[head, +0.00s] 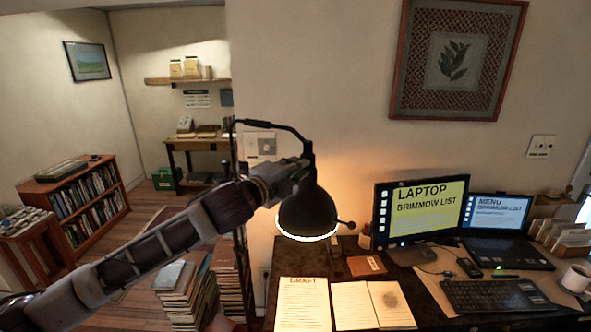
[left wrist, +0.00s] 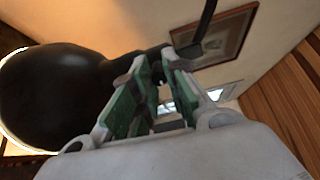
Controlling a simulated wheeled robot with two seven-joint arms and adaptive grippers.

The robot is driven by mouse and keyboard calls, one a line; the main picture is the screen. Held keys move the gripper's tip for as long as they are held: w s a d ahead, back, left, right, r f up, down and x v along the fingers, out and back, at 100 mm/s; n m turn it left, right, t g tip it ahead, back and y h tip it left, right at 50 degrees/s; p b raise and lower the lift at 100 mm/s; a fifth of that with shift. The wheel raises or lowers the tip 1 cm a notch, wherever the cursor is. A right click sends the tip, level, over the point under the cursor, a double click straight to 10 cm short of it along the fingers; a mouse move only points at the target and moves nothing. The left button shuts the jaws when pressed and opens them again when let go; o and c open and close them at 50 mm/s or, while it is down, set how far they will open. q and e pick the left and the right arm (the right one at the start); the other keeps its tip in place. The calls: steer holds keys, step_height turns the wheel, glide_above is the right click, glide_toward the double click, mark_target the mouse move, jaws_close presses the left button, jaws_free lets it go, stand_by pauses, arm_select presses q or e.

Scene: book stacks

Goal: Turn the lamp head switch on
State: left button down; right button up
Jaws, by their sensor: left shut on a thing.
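The black lamp head (head: 307,212) hangs from a curved arm (head: 270,126) over the desk. Its lower rim glows, and warm light falls on the wall and papers. A thin lever with a round knob (head: 349,225) sticks out at its right side. My left gripper (head: 303,170) is at the top of the lamp head. In the left wrist view the lamp head (left wrist: 55,95) fills the left side, and the green-padded fingers of the left gripper (left wrist: 158,68) are shut on a dark part beside it. I cannot tell whether that part is the switch. My right gripper is out of view.
The desk holds open papers (head: 372,305), a monitor (head: 420,215), a laptop (head: 497,225), a keyboard (head: 497,296) and a white mug (head: 576,278). Book stacks (head: 185,292) stand on the floor below my left arm. A low bookcase (head: 75,208) stands at the left.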

arm_select(q)
steer(key=shift+r+m, duration=0.1)
steer(key=shift+m, duration=0.8)
steer(key=c, duration=1.4)
jaws_free()
steer(key=shift+s, duration=0.1)
steer(key=shift+v, duration=5.95)
